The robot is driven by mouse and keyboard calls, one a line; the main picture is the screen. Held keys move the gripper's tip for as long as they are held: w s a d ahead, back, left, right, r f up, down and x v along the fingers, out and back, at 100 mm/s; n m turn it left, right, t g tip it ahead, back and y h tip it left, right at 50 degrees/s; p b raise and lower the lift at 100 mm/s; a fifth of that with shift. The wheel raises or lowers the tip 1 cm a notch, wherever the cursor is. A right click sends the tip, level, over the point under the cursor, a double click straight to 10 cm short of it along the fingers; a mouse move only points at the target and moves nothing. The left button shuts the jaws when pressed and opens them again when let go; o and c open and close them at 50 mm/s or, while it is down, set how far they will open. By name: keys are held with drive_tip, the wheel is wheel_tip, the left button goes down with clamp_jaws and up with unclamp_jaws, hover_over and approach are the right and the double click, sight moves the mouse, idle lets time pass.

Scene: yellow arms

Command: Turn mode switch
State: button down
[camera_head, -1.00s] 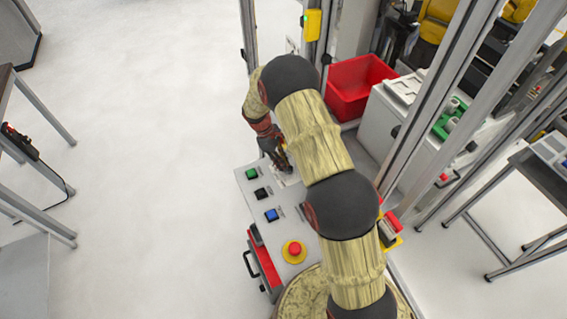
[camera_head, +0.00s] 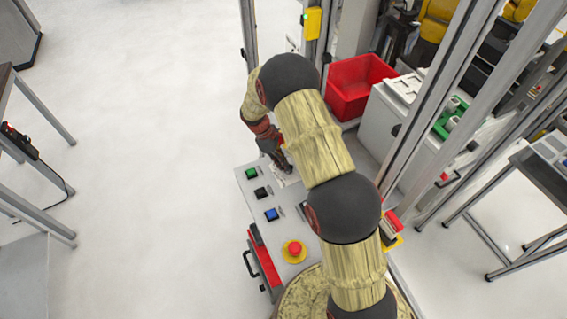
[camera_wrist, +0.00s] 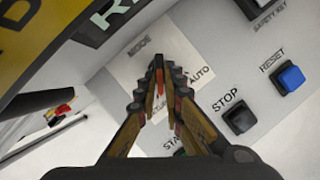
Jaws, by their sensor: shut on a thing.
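The mode switch sits on a pale square plate (camera_wrist: 130,62) lettered MODE, with AUTO at its right side, in the wrist view. My gripper (camera_wrist: 158,75) is over this plate, its two yellow-and-black fingers closed together on the switch knob. In the head view my gripper (camera_head: 283,164) reaches down to the far end of the grey control panel (camera_head: 247,186), and the switch is hidden there.
Near the switch are a black STOP button (camera_wrist: 239,118), a blue RESET button (camera_wrist: 289,78) and a partly hidden START label. The head view also shows a green button (camera_head: 251,173) and a red emergency stop (camera_head: 294,248). A red bin (camera_head: 350,105) stands behind the panel.

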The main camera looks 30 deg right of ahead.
drive_tip(key=n, duration=0.2)
drive_tip(key=n+t, duration=0.1)
drive_tip(key=shift+s+a+h+b, duration=0.2)
drive_tip(key=shift+s+h+b, duration=0.05)
drive_tip(key=shift+h+b, duration=0.1)
drive_tip(key=shift+s+r+n+t, duration=0.15)
drive_tip(key=shift+n+t, duration=0.25)
drive_tip(key=shift+n, duration=0.65)
drive_tip(key=shift+s+f+n+t, duration=0.15)
drive_tip(key=shift+n+t, duration=0.25)
drive_tip(key=shift+n, duration=0.65)
drive_tip(key=shift+r, duration=0.1)
drive_tip(key=c, duration=1.9)
unclamp_jaws()
drive_tip(key=v, duration=1.2)
drive_tip(key=shift+s+a, duration=0.1)
drive_tip(key=shift+a, duration=0.05)
